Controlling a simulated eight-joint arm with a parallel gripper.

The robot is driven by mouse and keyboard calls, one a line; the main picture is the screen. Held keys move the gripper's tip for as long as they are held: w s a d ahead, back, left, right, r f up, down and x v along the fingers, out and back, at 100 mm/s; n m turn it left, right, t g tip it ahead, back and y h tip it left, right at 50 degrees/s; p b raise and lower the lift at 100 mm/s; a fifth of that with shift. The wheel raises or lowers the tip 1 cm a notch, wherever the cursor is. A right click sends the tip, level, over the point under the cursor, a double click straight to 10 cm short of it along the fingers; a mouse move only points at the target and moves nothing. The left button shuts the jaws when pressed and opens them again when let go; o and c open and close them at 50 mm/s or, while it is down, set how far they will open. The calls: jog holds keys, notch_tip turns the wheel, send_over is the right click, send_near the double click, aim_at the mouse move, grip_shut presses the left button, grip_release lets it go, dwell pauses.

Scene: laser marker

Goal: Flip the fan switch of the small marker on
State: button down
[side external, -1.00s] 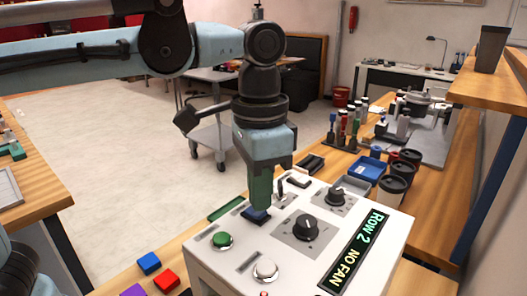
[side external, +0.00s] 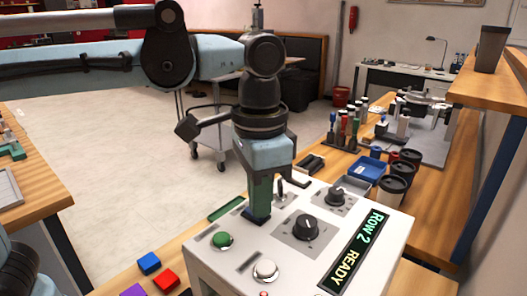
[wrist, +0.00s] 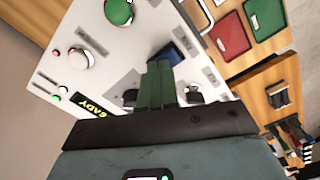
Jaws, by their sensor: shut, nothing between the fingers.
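The small marker is a white box (side external: 225,268) with a sloped control panel, and its display (side external: 357,242) reads "ROW 2 READY". A blue rocker (side external: 246,214) sits on the panel; it also shows in the wrist view (wrist: 178,53) just beyond my fingertips. I cannot read a label on it. My gripper (side external: 259,217) is shut and empty, its green fingers pointing down at the rocker, apparently touching it and hiding part of it. The fingers also show in the wrist view (wrist: 158,72).
Near the rocker are a green button (side external: 222,240), a white button (side external: 265,270), a metal toggle (side external: 281,190), a large black knob (side external: 305,227) and a smaller one (side external: 336,195). Coloured blocks (side external: 150,263) lie left of the box. A blue bin (side external: 367,169) and dark cups (side external: 390,186) stand behind.

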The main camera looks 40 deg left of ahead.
jog(key=shift+r, duration=3.5)
jog(key=s+a+f+n+t, duration=0.2)
jog(key=a+f+n+t, duration=0.4)
jog(key=a+f, duration=1)
jog(key=shift+a+t, duration=0.6)
jog(key=shift+a, duration=0.5)
